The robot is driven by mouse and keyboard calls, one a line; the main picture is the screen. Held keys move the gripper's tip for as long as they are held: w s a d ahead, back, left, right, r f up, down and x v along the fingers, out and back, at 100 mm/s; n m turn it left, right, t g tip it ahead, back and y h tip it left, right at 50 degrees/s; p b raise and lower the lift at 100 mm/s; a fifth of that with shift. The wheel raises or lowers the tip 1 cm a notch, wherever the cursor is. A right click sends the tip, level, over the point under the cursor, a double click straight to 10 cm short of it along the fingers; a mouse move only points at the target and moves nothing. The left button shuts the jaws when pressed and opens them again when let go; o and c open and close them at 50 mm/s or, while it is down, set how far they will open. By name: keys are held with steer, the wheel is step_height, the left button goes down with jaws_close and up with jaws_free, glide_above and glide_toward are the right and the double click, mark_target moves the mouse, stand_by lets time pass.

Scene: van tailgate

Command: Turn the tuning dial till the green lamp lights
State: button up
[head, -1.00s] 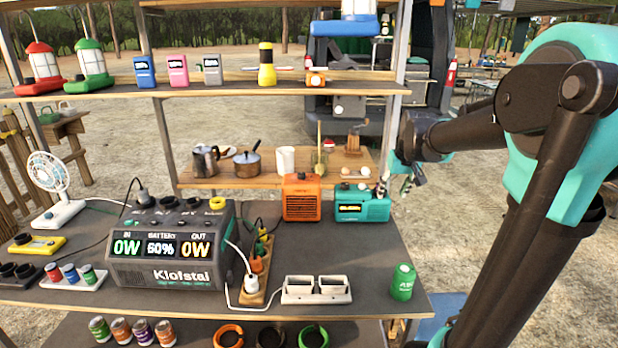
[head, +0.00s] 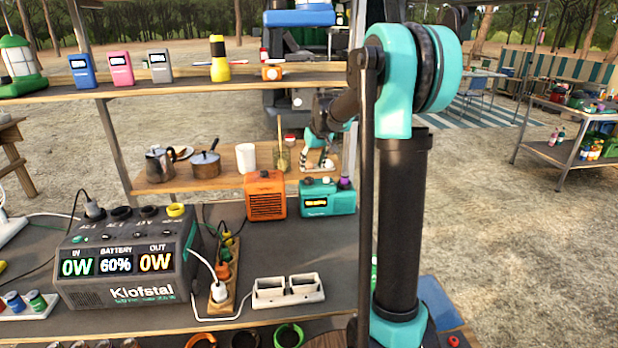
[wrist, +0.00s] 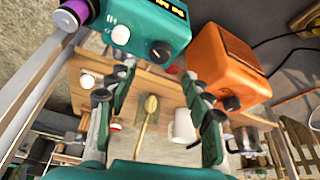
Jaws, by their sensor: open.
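The teal radio (head: 315,205) stands on the table, its small display glowing yellow. It has a white knob and a purple-topped knob (head: 346,183) on top. In the wrist view the radio (wrist: 145,25) appears inverted, with a black dial (wrist: 160,52), a white knob (wrist: 121,36) and a purple knob (wrist: 70,16). I cannot tell which is the tuning dial. No lit green lamp is clear on the radio. My gripper (head: 320,161) is above and behind the radio. In the wrist view my gripper (wrist: 160,88) has its fingers apart, empty and clear of the knobs.
An orange radio (head: 266,197) stands close left of the teal one. A rear shelf (head: 225,180) holds a pot, kettle and mug. The power station (head: 125,270) and white socket block (head: 288,291) sit in front. My arm blocks the table's right end.

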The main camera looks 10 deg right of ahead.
mark_target(309, 178)
steer(key=x, duration=0.7)
steer(key=shift+w+f, duration=0.1)
steer(key=shift+f, duration=0.15)
steer(key=c, duration=1.2)
steer(key=shift+o, duration=0.2)
steer(key=shift+m+h, duration=0.8)
steer(key=shift+m, duration=1)
steer(key=o, duration=1.2)
steer(key=shift+c, duration=0.2)
steer(key=v, duration=1.2)
